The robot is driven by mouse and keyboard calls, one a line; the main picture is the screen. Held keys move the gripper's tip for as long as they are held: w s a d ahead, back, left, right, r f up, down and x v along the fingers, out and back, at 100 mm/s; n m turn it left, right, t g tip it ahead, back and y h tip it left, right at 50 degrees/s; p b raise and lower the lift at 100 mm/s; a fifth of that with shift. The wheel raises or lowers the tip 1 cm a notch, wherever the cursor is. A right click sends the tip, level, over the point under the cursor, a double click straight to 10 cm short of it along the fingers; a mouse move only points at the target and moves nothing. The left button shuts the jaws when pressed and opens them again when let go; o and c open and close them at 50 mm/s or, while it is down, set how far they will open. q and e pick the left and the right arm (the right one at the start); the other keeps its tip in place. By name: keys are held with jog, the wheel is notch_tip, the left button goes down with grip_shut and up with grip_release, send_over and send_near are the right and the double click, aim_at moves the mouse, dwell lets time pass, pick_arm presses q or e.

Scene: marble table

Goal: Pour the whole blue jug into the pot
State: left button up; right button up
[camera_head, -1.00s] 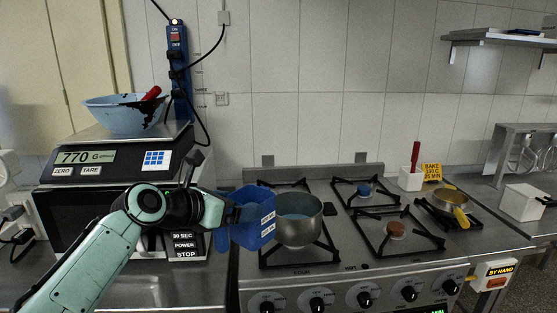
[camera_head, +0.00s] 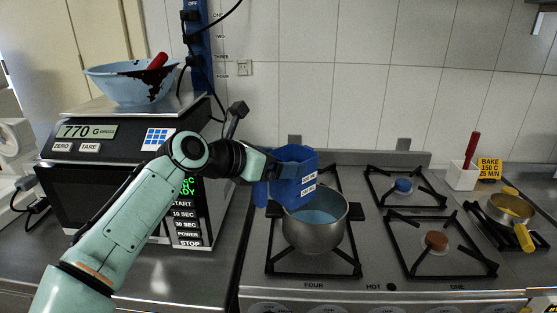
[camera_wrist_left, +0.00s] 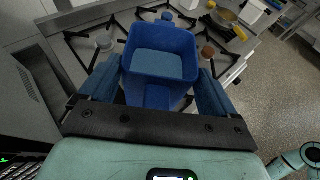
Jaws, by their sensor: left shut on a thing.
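My left gripper (camera_head: 266,181) is shut on the blue jug (camera_head: 290,163). In the left wrist view, the fingers of the left gripper (camera_wrist_left: 157,92) are on both sides of the handle, and the jug (camera_wrist_left: 160,38) holds lighter blue liquid. The jug looks roughly upright. In the head view it overlaps the back left rim of the steel pot (camera_head: 315,235); I cannot tell if they touch. The pot stands on the front left burner with light blue liquid inside. My right gripper is not in view.
A scale (camera_head: 118,142) with a stained blue bowl (camera_head: 131,82) stands at the left on a microwave. A small pan (camera_head: 509,212) with a yellow handle is at the right of the stove. A white box (camera_head: 462,176) holds a red-handled tool. The two right burners are empty.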

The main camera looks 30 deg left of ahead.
pick_arm(q)
jog(key=shift+w+f+g+b, duration=0.15)
jog(key=shift+f+g, duration=0.25)
jog(key=shift+f, duration=0.45)
jog(key=shift+s+f+g+b, duration=0.15)
jog(key=shift+f+g, duration=0.25)
jog(key=shift+f, duration=0.4)
jog(key=shift+w, duration=0.25)
jog(key=shift+s+r, duration=0.15)
jog(key=shift+r, duration=0.05)
jog(key=shift+p, duration=0.3)
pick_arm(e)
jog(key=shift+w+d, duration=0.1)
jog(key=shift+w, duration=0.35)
pick_arm(q)
jog(key=shift+r+g+y+p, duration=0.1)
jog(key=shift+g+y+p, duration=0.35)
jog(key=shift+p, duration=1.35)
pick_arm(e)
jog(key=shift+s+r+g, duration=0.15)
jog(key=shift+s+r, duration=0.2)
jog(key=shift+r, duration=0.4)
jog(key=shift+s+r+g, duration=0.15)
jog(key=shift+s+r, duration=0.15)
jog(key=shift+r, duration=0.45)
